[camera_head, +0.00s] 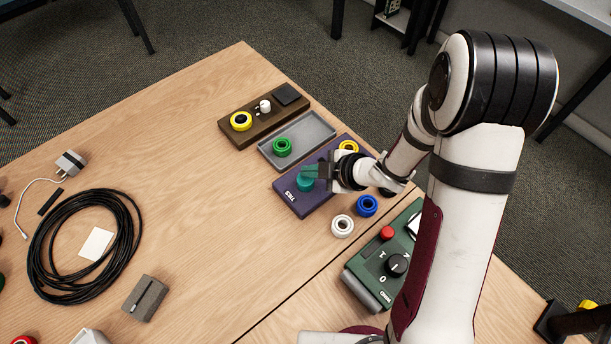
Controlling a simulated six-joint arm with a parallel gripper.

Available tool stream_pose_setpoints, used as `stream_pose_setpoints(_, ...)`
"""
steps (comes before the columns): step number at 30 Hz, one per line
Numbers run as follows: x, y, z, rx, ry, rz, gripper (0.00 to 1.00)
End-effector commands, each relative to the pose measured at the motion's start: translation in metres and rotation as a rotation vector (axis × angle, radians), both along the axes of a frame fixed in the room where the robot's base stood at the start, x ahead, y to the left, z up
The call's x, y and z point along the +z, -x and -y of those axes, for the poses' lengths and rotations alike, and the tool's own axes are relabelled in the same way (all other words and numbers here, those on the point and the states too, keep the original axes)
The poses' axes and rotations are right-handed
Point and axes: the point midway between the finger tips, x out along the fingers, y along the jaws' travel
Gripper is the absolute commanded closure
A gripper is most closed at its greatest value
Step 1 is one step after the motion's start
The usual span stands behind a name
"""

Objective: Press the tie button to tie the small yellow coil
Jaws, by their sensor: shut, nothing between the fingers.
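The purple-blue tie station (288,201) lies near the right edge of the wooden table, with "TIES" lettering on its front left. A teal round button (305,182) stands on it.
White (342,226) and blue (367,206) coils and a green control box (366,269) are in front.

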Motion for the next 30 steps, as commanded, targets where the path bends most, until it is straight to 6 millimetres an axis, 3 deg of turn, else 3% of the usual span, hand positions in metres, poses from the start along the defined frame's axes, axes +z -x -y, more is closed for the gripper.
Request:
stream_pose_setpoints(11, 0.006, 0.000, 0.000, 0.001, 0.000, 0.001, 1.00)
stream_pose_setpoints(24, 0.048, 0.000, 0.000, 0.001, -0.001, 0.003, 1.00)
stream_pose_setpoints(30, 0.055, 0.000, 0.000, 0.001, 0.000, 0.001, 1.00)
